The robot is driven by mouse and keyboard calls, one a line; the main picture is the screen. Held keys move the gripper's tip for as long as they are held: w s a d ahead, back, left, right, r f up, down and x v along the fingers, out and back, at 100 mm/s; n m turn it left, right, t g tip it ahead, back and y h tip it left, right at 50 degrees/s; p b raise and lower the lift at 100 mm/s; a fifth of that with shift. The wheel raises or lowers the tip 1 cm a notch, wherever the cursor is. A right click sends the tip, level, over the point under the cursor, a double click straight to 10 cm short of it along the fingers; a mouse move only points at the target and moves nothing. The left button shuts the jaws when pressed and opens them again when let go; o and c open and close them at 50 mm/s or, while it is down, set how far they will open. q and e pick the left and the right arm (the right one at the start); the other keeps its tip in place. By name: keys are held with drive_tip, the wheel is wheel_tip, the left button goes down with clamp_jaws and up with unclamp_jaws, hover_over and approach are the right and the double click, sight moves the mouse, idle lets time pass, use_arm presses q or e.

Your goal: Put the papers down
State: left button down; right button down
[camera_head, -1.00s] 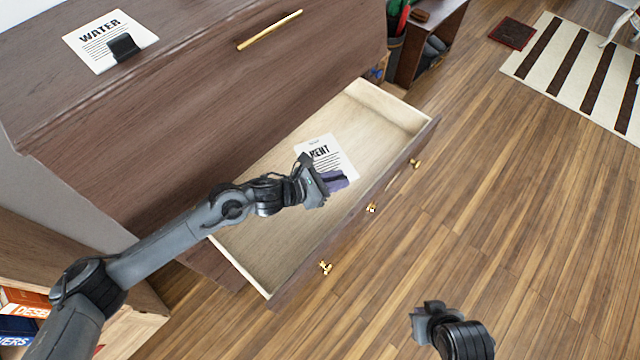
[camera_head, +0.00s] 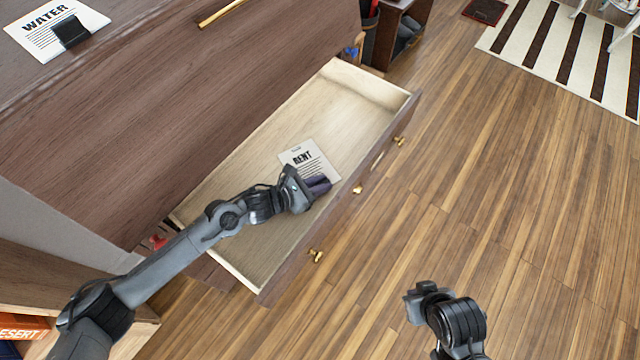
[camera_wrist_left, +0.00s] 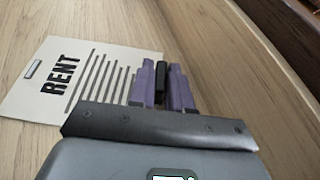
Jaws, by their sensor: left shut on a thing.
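The white RENT papers (camera_head: 308,157) are inside the open drawer (camera_head: 345,105), over its pale floor. My left gripper (camera_head: 320,185) reaches into the drawer at the papers' near edge. In the left wrist view, its purple fingers (camera_wrist_left: 162,85) are shut on a black clip (camera_wrist_left: 162,76) at the edge of the RENT papers (camera_wrist_left: 75,85). The papers look flat and close to the drawer floor; I cannot tell whether they touch it. White WATER papers (camera_head: 50,30) with a black clip lie on the dresser top. My right gripper (camera_head: 425,292) is over the floor, its fingers unclear.
The drawer front (camera_head: 335,215) with brass knobs stands out from the dark wooden dresser (camera_head: 150,120). A shelf with books (camera_head: 25,330) is at lower left. A striped rug (camera_head: 570,50) lies at upper right. The wooden floor on the right is clear.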

use_arm(q)
drive_tip(key=shift+w, duration=0.1)
drive_tip(key=c, duration=1.1)
unclamp_jaws()
drive_tip(key=shift+o, duration=0.2)
drive_tip(key=shift+r, duration=0.15)
drive_tip(key=p+v, duration=0.3)
drive_tip(key=v, duration=0.7)
drive_tip(key=shift+a+r, duration=0.1)
drive_tip(key=shift+a, duration=0.05)
drive_tip(key=shift+v, duration=0.9)
